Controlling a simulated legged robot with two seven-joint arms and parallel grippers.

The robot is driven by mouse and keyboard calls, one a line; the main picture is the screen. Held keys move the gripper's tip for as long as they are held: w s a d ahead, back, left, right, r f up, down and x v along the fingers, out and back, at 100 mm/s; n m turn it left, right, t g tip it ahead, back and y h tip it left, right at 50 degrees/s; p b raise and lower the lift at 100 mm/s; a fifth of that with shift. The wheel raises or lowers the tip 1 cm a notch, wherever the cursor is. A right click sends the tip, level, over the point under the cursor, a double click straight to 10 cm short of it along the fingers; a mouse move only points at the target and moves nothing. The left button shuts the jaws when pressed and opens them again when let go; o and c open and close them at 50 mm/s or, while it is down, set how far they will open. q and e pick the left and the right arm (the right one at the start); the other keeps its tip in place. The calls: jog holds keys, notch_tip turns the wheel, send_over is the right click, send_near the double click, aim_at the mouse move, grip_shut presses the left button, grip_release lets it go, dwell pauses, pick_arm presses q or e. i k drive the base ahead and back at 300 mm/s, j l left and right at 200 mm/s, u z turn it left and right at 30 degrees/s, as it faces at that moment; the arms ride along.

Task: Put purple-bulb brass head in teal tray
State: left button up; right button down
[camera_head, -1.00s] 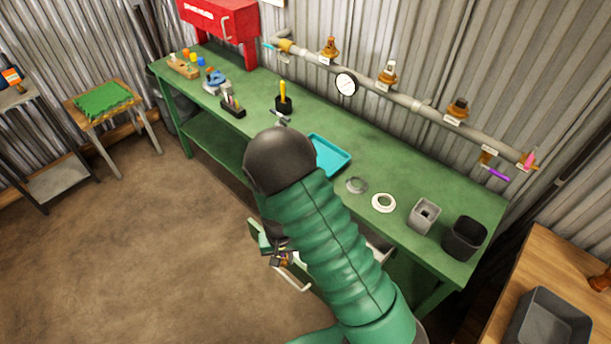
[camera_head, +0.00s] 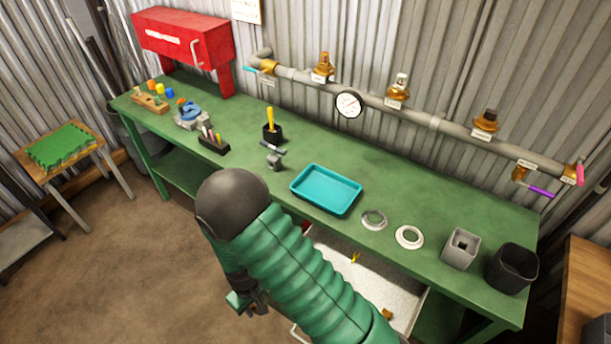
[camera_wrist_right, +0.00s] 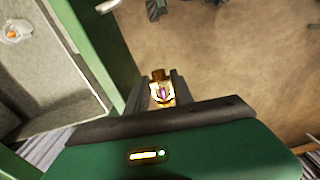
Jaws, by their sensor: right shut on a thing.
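The purple-bulb brass head (camera_wrist_right: 162,93) is between the fingers of my right gripper (camera_wrist_right: 162,98) in the right wrist view, its purple bulb facing the camera. In the head view my right gripper (camera_head: 254,302) is low, in front of the bench and left of the open drawer; the head in it cannot be made out there. The teal tray (camera_head: 326,190) lies empty on the green bench, up and to the right of this gripper. My left gripper is not in view.
The open drawer (camera_head: 345,262) below the bench holds a small yellow item (camera_head: 355,257) and a brass-coloured piece (camera_head: 387,313). A metal ring (camera_head: 374,220) and a white ring (camera_head: 409,237) lie right of the tray. A small grey stand (camera_head: 274,160) is left of it.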

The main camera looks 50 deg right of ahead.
aim_at(323, 200)
jog(key=i+z, duration=0.15)
jog(key=i, duration=0.3)
jog(key=i+j+z, duration=0.2)
jog(key=i, duration=0.25)
jog(key=i+j+z, duration=0.15)
jog(key=i, duration=0.3)
